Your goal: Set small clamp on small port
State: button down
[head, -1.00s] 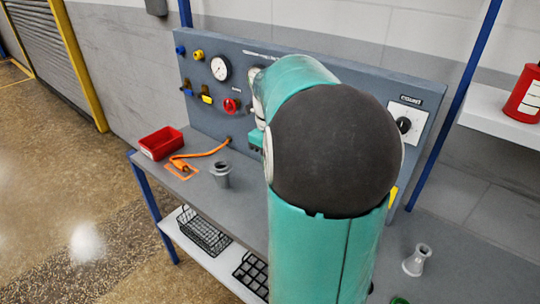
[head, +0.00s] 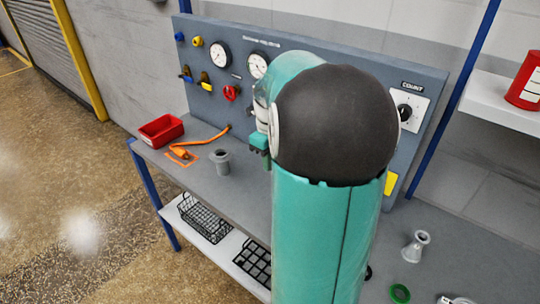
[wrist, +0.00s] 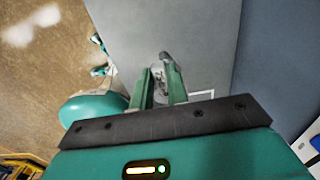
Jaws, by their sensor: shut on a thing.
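My gripper shows in the wrist view (wrist: 160,80), its two green fingers shut on a small grey metal piece (wrist: 159,72), which looks like the small clamp. A darker grey part sticks out beyond the fingertips; I cannot tell whether it belongs to the clamp. In the head view my arm hides the fingertips and the held piece. A grey flanged port (head: 220,163) stands upright on the bench, left of my arm. I cannot tell whether it is the small port, or whether the clamp touches any port.
A flared grey fitting (head: 415,246) and a green ring (head: 400,293) are at right. The gauge panel (head: 350,85) stands behind. Wire baskets (head: 205,218) sit on the lower shelf.

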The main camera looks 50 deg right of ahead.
jog(key=shift+f, duration=2.6)
jog(key=c, duration=1.3)
grip_release()
notch_tip(320, 180, up, 14)
jog(key=shift+f, duration=0.15)
